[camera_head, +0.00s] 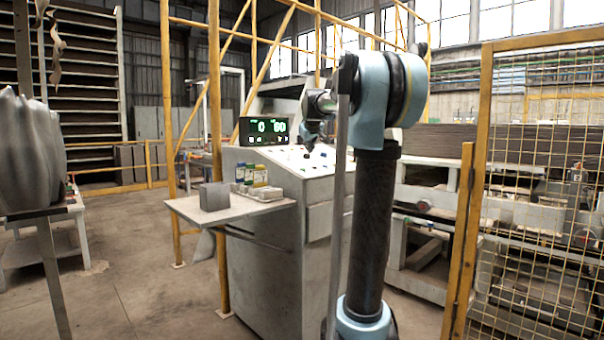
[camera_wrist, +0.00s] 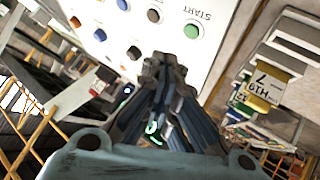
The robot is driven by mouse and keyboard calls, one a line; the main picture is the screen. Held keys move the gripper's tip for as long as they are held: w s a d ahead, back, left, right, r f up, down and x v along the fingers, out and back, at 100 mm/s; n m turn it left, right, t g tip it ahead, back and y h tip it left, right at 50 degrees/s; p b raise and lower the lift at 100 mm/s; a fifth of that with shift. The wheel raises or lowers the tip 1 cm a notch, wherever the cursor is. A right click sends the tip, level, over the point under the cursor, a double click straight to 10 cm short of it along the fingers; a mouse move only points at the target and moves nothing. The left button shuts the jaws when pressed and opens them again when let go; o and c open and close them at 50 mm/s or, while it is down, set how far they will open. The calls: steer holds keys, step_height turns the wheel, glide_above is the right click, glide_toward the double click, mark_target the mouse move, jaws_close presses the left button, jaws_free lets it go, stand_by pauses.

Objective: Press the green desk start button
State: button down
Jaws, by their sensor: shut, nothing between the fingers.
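The green button (camera_wrist: 191,31) sits on the white sloping panel (camera_wrist: 225,40) in the wrist view, beside the upside-down word START. My gripper (camera_wrist: 163,60) is shut and empty, with its tips in the picture just below and left of the green button. I cannot tell how far the tips are from the panel, and no contact is clear. In the head view my gripper (camera_head: 309,146) hangs over the control desk (camera_head: 262,240). The green button cannot be made out in that view.
Brown (camera_wrist: 154,15), blue (camera_wrist: 123,4) and black (camera_wrist: 134,52) buttons lie close by. A display (camera_head: 264,132) stands at the back of the desk. A side shelf (camera_head: 225,212) holds a grey block (camera_head: 214,196) and small bottles (camera_head: 250,175). A yellow mesh fence (camera_head: 540,200) stands at right.

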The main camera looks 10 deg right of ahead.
mark_target(303, 169)
steer(key=shift+t, duration=0.3)
steer(key=w+r, duration=0.2)
steer(key=w, duration=0.1)
steer(key=shift+w+r, duration=0.15)
steer(key=shift+w, duration=0.15)
steer(key=shift+a, duration=0.1)
steer(key=shift+w+a+f, duration=0.25)
steer(key=shift+w+f, duration=0.05)
steer(key=shift+f, duration=1.1)
steer(key=shift+w+a+f, duration=0.2)
steer(key=shift+w+f, duration=0.15)
steer(key=shift+f, duration=1.1)
steer(key=shift+w+a+f, duration=0.25)
steer(key=shift+w+f, duration=0.05)
steer(key=shift+f, duration=1.1)
steer(key=shift+f, duration=0.1)
steer(key=shift+w+f, duration=0.1)
steer(key=shift+f, duration=0.15)
steer(key=shift+a+f, duration=0.1)
steer(key=shift+f, duration=0.25)
steer(key=shift+r, duration=0.8)
